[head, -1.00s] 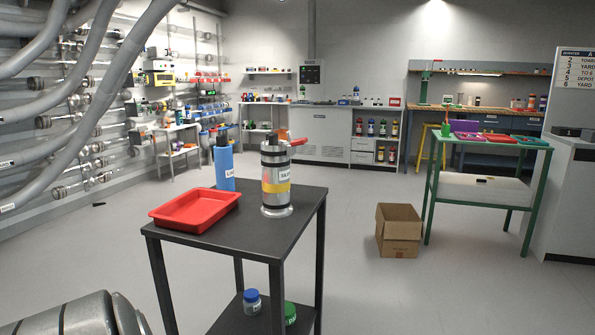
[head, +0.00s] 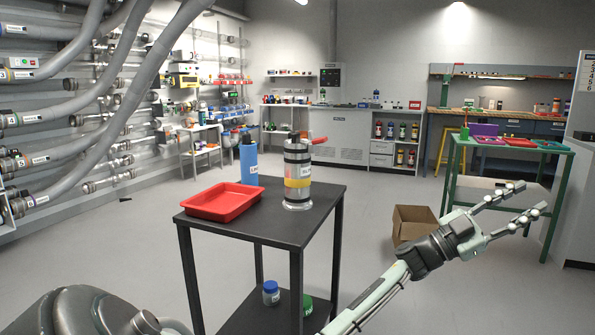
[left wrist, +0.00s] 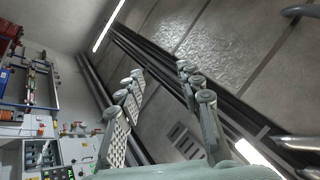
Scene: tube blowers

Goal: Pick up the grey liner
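I cannot make out a grey liner for certain in these views. A silver and black cylinder (head: 298,176) with a yellow band and red handle stands upright on the dark table (head: 270,226). A blue bottle (head: 248,162) with a dark top stands behind it to the left.
A red tray (head: 222,201) lies on the dark table's left. A blue-capped jar (head: 270,292) stands on its lower shelf. An open cardboard box (head: 412,226) sits on the floor behind my arm. A green table (head: 458,170) holds trays at right. Grey hoses (head: 118,106) hang at upper left.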

